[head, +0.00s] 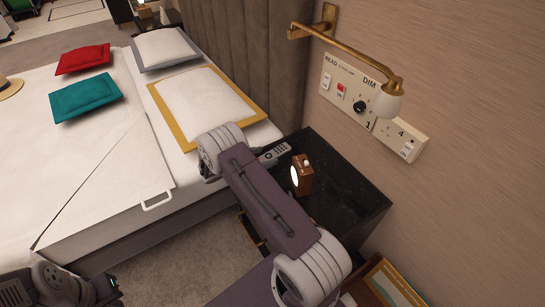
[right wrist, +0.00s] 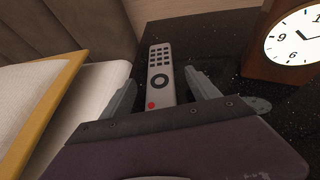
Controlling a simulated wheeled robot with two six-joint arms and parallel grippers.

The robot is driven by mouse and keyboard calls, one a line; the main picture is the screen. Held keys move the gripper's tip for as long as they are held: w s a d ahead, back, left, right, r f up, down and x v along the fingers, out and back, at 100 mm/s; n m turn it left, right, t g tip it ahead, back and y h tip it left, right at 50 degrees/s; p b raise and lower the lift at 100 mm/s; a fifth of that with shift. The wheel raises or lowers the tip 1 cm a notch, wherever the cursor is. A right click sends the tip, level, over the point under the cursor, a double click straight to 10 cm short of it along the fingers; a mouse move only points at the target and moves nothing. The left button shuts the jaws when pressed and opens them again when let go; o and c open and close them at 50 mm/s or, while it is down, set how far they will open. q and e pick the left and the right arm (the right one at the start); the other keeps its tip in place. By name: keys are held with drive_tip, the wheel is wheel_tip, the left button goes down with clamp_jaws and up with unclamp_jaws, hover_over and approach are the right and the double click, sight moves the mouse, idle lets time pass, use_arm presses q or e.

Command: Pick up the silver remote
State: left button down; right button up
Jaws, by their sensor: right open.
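The silver remote (right wrist: 160,72) lies on the dark bedside table (right wrist: 222,40), with dark buttons, a round dial and a red button at its near end. My right gripper (right wrist: 160,80) is open, with one finger on each side of the remote's near part. I cannot tell whether the fingers touch it. In the head view the remote (head: 274,153) shows at the table's left edge, just beyond my right arm, which hides the gripper's fingers. Part of my left arm shows at the lower left, without visible fingers.
A brown clock (head: 302,175) stands right of the remote; it also shows in the right wrist view (right wrist: 290,42). The bed (head: 110,170) with pillows adjoins the table on the left. A brass lamp (head: 375,75) juts from the wall above.

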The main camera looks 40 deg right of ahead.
sight(272, 154)
drive_tip(key=x, duration=0.3)
drive_tip(key=shift+d+b, duration=0.3)
clamp_jaws()
wheel_tip(272, 154, up, 9)
drive_tip(key=p, duration=0.3)
drive_tip(key=shift+r, duration=0.55)
